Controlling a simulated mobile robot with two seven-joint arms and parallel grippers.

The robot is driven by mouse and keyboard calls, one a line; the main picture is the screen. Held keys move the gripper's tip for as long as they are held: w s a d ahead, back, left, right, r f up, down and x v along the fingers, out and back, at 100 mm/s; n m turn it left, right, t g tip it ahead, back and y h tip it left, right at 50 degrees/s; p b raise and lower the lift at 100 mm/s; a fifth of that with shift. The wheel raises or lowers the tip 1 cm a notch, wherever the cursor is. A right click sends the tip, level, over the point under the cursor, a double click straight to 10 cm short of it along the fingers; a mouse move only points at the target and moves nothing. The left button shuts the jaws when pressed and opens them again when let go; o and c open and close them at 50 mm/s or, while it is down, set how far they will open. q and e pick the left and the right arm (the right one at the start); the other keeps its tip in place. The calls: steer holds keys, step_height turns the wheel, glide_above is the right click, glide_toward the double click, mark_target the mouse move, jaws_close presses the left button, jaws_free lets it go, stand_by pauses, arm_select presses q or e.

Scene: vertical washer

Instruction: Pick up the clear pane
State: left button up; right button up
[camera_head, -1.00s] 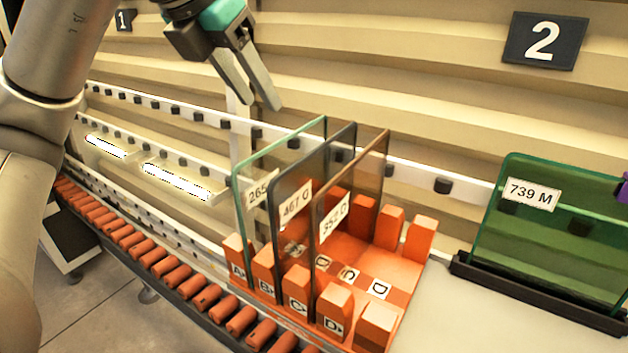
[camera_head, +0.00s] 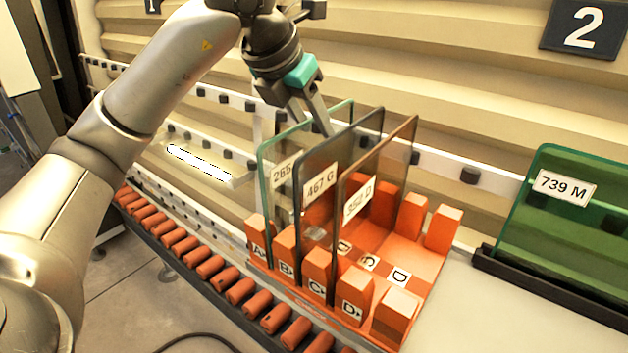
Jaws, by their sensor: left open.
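The clear pane (camera_head: 268,205), with a greenish edge and a label reading 265, stands upright in slot A of the orange rack (camera_head: 420,262), leftmost of three panes. A dark grey pane (camera_head: 318,215) labelled 467 G stands beside it and hides part of it. A brown-tinted pane (camera_head: 372,190) is to the right of that. My left gripper (camera_head: 318,122) is open at the top of the clear pane, fingers pointing down. The panes partly hide its fingertips, so I cannot tell whether they touch or straddle the glass. My right gripper is not in view.
A green pane (camera_head: 565,215) labelled 739 M stands in a black holder (camera_head: 550,292) at the right. A conveyor of orange rollers (camera_head: 240,291) runs along the front left. A white rail with black rollers (camera_head: 470,175) runs behind the rack. Rack slot D looks empty.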

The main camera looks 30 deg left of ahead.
mark_target(320, 134)
arm_select(q)
steer(key=shift+x, duration=1.95)
steer(key=shift+w+r, duration=0.1)
jaws_close()
steer(key=shift+r, duration=0.15)
